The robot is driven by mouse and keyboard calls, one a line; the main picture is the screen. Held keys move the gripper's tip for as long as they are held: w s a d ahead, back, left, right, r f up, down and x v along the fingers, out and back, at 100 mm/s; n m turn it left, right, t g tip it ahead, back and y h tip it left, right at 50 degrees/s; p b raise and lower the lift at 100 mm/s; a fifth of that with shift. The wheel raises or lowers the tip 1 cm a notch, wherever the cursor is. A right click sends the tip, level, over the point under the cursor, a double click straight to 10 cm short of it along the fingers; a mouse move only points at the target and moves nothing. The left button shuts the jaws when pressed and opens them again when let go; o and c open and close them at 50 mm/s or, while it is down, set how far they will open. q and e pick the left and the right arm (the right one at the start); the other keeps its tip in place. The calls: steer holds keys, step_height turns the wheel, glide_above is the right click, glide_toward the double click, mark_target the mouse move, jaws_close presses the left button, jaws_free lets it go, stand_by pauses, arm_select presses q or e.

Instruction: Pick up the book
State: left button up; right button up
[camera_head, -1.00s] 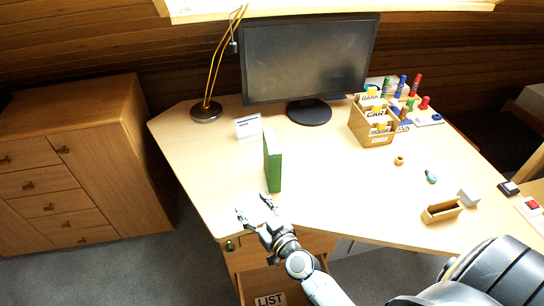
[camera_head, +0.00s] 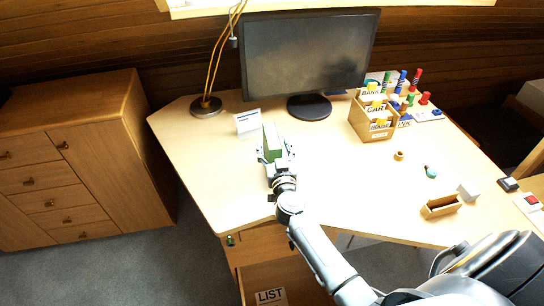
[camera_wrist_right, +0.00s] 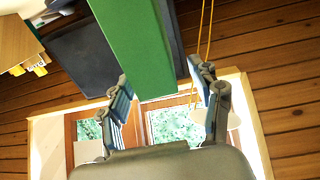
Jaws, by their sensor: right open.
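The green book (camera_head: 269,138) stands upright on the left part of the desk, in front of the monitor. My right gripper (camera_head: 274,160) is at the book's near end, with one finger on each side of it; its hand hides the lower part of the book. In the right wrist view the book (camera_wrist_right: 130,40) runs down between the two spread fingers of the gripper (camera_wrist_right: 165,95). The fingers look apart from the book's faces. My left gripper is not in view.
A monitor (camera_head: 308,60), a lamp base (camera_head: 206,107) and a white card (camera_head: 248,121) stand behind the book. A wooden file box (camera_head: 372,128) and small items are to the right. The desk's middle is clear.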

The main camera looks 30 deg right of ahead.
mark_target(272, 135)
steer(key=b+x, duration=0.1)
steer(key=x, duration=0.4)
steer(key=shift+d, duration=0.2)
steer(key=shift+s, duration=0.1)
steer(key=shift+c, duration=1.3)
jaws_close()
steer(key=shift+r, duration=0.1)
